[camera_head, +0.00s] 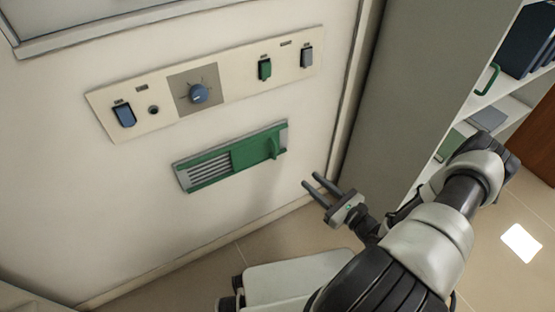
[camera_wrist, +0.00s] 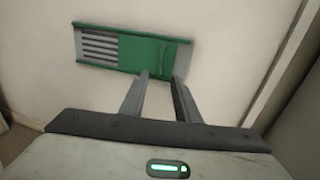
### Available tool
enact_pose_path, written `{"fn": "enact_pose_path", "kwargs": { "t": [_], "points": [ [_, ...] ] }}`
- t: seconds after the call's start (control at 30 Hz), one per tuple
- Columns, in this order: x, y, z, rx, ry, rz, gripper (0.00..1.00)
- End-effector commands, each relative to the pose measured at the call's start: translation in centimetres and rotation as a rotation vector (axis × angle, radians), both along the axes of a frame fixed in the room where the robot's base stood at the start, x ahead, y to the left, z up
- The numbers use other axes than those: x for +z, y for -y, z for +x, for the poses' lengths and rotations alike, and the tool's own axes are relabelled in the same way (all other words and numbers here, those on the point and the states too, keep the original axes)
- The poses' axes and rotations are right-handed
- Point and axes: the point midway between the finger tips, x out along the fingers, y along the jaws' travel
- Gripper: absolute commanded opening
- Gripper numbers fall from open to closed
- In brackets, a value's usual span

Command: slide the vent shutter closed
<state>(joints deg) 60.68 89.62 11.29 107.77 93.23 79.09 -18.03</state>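The green vent shutter (camera_head: 256,151) sits in a frame low on the pale furnace front, with its upright handle tab (camera_head: 274,147) near the right end. Grey slats (camera_head: 210,169) show uncovered at the left of the vent. In the wrist view the shutter (camera_wrist: 140,51) lies ahead of the fingers, with slats (camera_wrist: 99,46) bare at its left. My gripper (camera_head: 312,184) is to the right of and below the vent, apart from it. Its two fingers are spread with a gap and nothing between them; they also show in the wrist view (camera_wrist: 160,76).
A control panel (camera_head: 228,88) with a blue knob (camera_head: 198,94) and several switches is above the vent. A grey cabinet side (camera_head: 408,80) and shelves with binders (camera_head: 525,40) stand at the right. The wall around the vent is clear.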

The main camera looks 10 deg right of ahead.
Motion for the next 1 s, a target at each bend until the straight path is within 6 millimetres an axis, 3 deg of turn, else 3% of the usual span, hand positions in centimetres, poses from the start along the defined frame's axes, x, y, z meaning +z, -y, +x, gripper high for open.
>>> {"fn": "enact_pose_path", "kwargs": {
  "t": [0.17, 0.7, 1.0],
  "points": [
    [-0.2, -0.7, 1.2, -0.009, 0.0, 0.009, 0.29],
    [-0.3, -6.3, 11.1, -0.004, 0.001, 0.004, 0.29],
    [-0.2, -8.3, 14.6, -0.005, -0.001, 0.005, 0.29]
  ]
}}
